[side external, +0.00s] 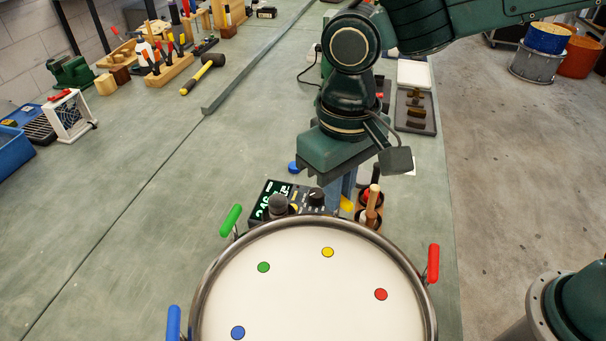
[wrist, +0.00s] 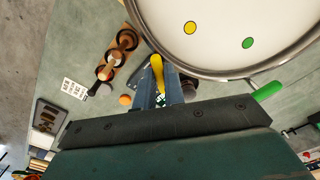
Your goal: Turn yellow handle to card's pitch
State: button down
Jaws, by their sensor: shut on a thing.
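The round drum (side external: 311,221) with a white head and metal rim sits at the front of the bench. Coloured dots mark its head, with a yellow dot (side external: 327,252) near the far rim. The yellow handle (side external: 346,203) shows just past that rim, mostly hidden by my gripper (side external: 340,190). In the wrist view the yellow handle (wrist: 156,70) stands between the fingers of my gripper (wrist: 159,92), which is shut on it. A dark tuner box (side external: 290,196) with a lit green display stands beside it. A white card (wrist: 75,88) with dark print lies on the bench; its print is too small to read.
A green handle (side external: 231,219), a red handle (side external: 433,263) and a blue handle (side external: 173,323) stand around the rim. A mallet stand (side external: 371,213) is close to the right of my gripper.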

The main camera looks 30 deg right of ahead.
jog(key=n, duration=0.8)
jog(key=shift+n, duration=0.4)
jog(key=c, duration=1.5)
grip_release()
notch_tip(320, 180, up, 14)
jog(key=shift+f, duration=0.1)
jog(key=shift+d, duration=0.1)
